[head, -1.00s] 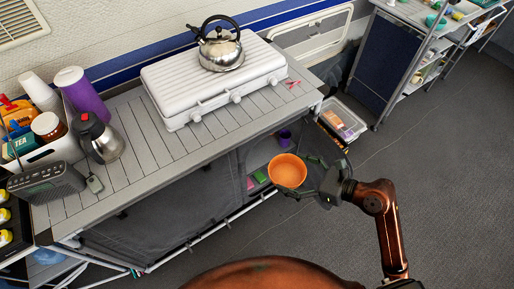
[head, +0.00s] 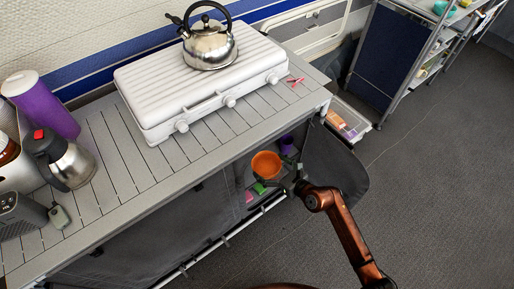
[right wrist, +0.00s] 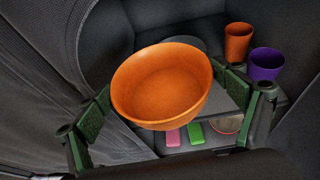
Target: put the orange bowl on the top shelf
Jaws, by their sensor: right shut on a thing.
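The orange bowl (head: 266,163) is in my right gripper (head: 276,184), at the open front of the cabinet under the counter. In the right wrist view the bowl (right wrist: 160,88) is upright, with the green-padded fingers of my right gripper (right wrist: 165,106) on both sides of it. The grey top shelf (right wrist: 227,106) shows behind and below the bowl, which hides much of it. I cannot tell whether the bowl touches the shelf. My left gripper is not in view.
An orange cup (right wrist: 238,41) and a purple cup (right wrist: 266,64) stand at the right inside the cabinet. Pink (right wrist: 173,137) and green (right wrist: 195,132) items lie lower down. Dark fabric walls (right wrist: 45,75) close in at the left. A kettle (head: 209,45) stands on the white stove case above.

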